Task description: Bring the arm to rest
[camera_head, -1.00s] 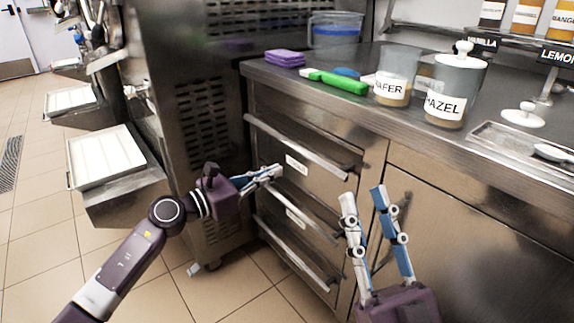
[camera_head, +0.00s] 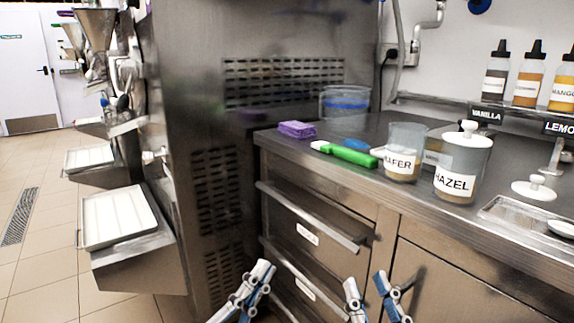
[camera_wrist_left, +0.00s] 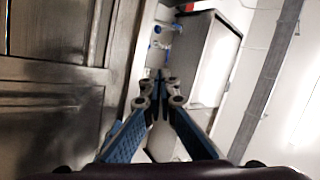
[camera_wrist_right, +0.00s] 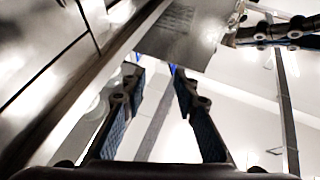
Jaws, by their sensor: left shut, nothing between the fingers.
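My left gripper (camera_head: 262,268) is at the bottom of the head view, in front of the drawers, fingers pointing up and together. In the left wrist view its fingertips (camera_wrist_left: 160,78) meet with nothing between them. My right gripper (camera_head: 366,280) is to its right, before the cabinet front, fingers apart and empty. The right wrist view shows the gap between its fingertips (camera_wrist_right: 156,72). The left gripper's fingers also show at the upper right of the right wrist view (camera_wrist_right: 280,32). Most of both arms is out of the head view.
A steel counter (camera_head: 330,150) with drawers (camera_head: 312,232) stands ahead. On it are purple sponges (camera_head: 297,130), a green-handled tool (camera_head: 348,154), a WAFER jar (camera_head: 402,162) and a HAZEL jar (camera_head: 455,182). Tiled floor lies open further left.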

